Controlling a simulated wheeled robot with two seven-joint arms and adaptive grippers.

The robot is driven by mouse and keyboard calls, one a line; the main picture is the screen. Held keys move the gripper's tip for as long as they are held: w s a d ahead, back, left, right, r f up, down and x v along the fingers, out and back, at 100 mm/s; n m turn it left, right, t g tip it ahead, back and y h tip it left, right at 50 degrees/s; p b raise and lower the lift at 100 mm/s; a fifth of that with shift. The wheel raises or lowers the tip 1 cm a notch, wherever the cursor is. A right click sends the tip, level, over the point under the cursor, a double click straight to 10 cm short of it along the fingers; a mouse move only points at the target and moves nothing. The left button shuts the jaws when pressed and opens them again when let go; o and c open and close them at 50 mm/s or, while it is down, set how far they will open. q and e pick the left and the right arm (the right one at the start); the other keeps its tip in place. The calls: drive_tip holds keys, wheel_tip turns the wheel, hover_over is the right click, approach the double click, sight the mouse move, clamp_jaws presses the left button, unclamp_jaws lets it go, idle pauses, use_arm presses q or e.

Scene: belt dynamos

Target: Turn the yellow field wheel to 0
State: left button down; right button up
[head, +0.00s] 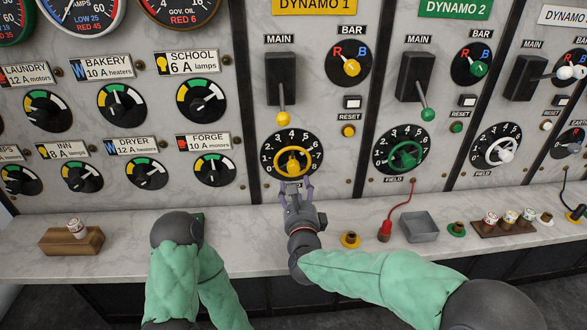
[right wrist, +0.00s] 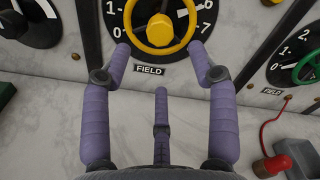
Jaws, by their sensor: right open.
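The yellow field wheel (head: 294,161) sits on a black dial numbered around its edge, low on the Dynamo 1 panel. In the right wrist view the wheel (right wrist: 160,28) shows at the top, cut by the frame, above the FIELD label. My right gripper (head: 295,180) is just in front of and below the wheel. In the right wrist view my right gripper (right wrist: 159,47) is open and empty, its two upper fingertips on either side of the wheel's lower part. I cannot tell if they touch. My left gripper is out of view.
A yellow-tipped main lever (head: 282,118) hangs above the wheel. The green field wheel (head: 405,154) and white field wheel (head: 499,151) are to the right. A marble ledge (head: 130,221) carries a wooden block (head: 71,241), a grey tray (head: 419,227) and a red plug (head: 384,231).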

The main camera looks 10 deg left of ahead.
sight(294, 171)
drive_tip(key=b+x, duration=0.1)
drive_tip(key=x, duration=0.8)
drive_tip(key=shift+w+f, duration=0.15)
drive_tip(key=shift+w, duration=0.1)
drive_tip(key=c, duration=1.1)
